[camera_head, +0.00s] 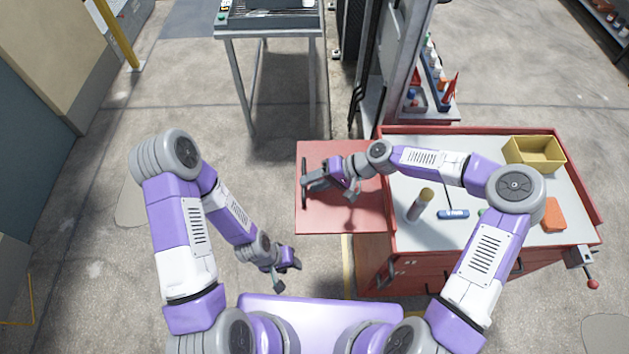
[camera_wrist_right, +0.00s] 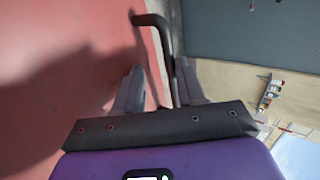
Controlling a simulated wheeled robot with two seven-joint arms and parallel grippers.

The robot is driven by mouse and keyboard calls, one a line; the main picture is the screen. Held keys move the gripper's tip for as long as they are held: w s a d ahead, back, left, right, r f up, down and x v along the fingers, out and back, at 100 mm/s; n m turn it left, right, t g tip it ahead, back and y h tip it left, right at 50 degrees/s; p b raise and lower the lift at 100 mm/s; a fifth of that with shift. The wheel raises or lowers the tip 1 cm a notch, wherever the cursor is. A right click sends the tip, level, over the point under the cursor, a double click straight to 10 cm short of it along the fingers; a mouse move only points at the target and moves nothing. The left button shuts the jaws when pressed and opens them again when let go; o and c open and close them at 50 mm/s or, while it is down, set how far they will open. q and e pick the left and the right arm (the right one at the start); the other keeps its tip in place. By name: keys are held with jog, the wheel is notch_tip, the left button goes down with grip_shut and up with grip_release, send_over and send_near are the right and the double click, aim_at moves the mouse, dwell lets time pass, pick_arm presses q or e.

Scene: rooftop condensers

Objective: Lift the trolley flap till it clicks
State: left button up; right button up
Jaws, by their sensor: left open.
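The trolley flap (camera_head: 340,215) is a flat red panel on the left side of the red trolley (camera_head: 490,262). It looks roughly level with the trolley top in the head view. Its dark handle (camera_head: 304,183) runs along the outer left edge. My right gripper (camera_head: 312,183) is at this handle. In the right wrist view the handle (camera_wrist_right: 163,42) passes between my right fingers (camera_wrist_right: 160,85), nearer the right finger, with a gap to the left one. The red flap (camera_wrist_right: 60,50) fills the left of that view. My left gripper (camera_head: 288,275) is open and empty above the floor.
On the trolley top are a yellow bin (camera_head: 534,154), a standing cylinder (camera_head: 420,205), a blue item (camera_head: 453,214) and an orange block (camera_head: 554,214). A metal-legged stand (camera_head: 268,32) and a rack with bottles (camera_head: 435,85) are behind. The floor left of the flap is clear.

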aim_at(336, 189)
jog(key=p+v, duration=0.1)
jog(key=v, duration=0.6)
jog(key=shift+d+r, duration=0.15)
jog(key=shift+d, duration=0.05)
dwell(0.6)
